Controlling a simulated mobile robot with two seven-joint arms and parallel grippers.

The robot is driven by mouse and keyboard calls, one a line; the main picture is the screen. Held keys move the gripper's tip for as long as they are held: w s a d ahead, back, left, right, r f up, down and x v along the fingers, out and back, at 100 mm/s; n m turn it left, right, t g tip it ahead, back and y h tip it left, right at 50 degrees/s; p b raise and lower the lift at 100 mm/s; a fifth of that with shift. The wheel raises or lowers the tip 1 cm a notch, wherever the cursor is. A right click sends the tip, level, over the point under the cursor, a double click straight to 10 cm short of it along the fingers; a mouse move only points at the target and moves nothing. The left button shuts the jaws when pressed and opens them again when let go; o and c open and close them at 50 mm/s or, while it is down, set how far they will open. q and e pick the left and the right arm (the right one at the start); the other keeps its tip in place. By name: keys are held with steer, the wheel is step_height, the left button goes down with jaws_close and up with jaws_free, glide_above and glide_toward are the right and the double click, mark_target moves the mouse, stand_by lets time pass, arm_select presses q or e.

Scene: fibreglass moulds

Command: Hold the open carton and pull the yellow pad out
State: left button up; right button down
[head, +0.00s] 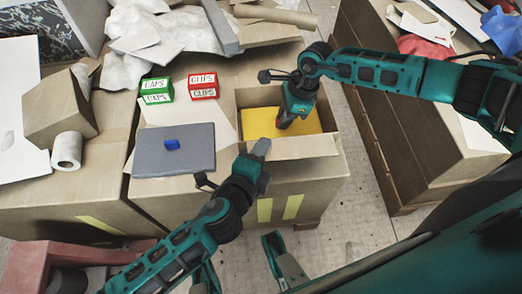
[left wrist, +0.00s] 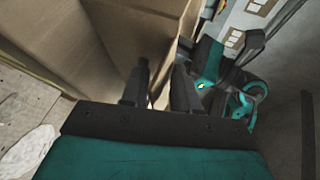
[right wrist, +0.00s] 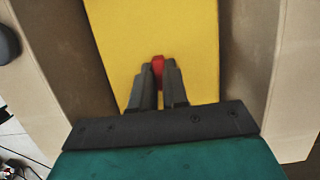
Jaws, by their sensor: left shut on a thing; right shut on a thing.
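The open carton (head: 303,149) stands at the right end of the table, its flaps folded out. The yellow pad (head: 260,122) lies inside it, below the rim. My right gripper (head: 284,125) reaches down into the carton. In the right wrist view its jaws (right wrist: 158,75) are shut on a small red tab (right wrist: 158,64) on the yellow pad (right wrist: 150,28). My left gripper (head: 262,148) is at the carton's near side, shut on its wall edge. The left wrist view shows the jaws (left wrist: 160,85) at the cardboard (left wrist: 176,58); the exact grip is partly hidden.
A grey panel (head: 160,160) with a blue block (head: 172,145) lies left of the carton. A green CAPS box (head: 156,91) and a red CLIPS box (head: 203,87) stand behind it. A paper roll (head: 67,150) is farther left. Another large box (head: 385,130) stands right, across a floor gap.

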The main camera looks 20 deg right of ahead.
arm_select(q)
steer(key=shift+f, duration=0.15)
stand_by(0.4)
steer(key=shift+a, duration=0.1)
arm_select(e)
step_height(320, 180, up, 14)
steer(key=shift+f, duration=0.2)
stand_by(2.0)
stand_by(0.5)
arm_select(q)
steer(key=o, duration=0.5)
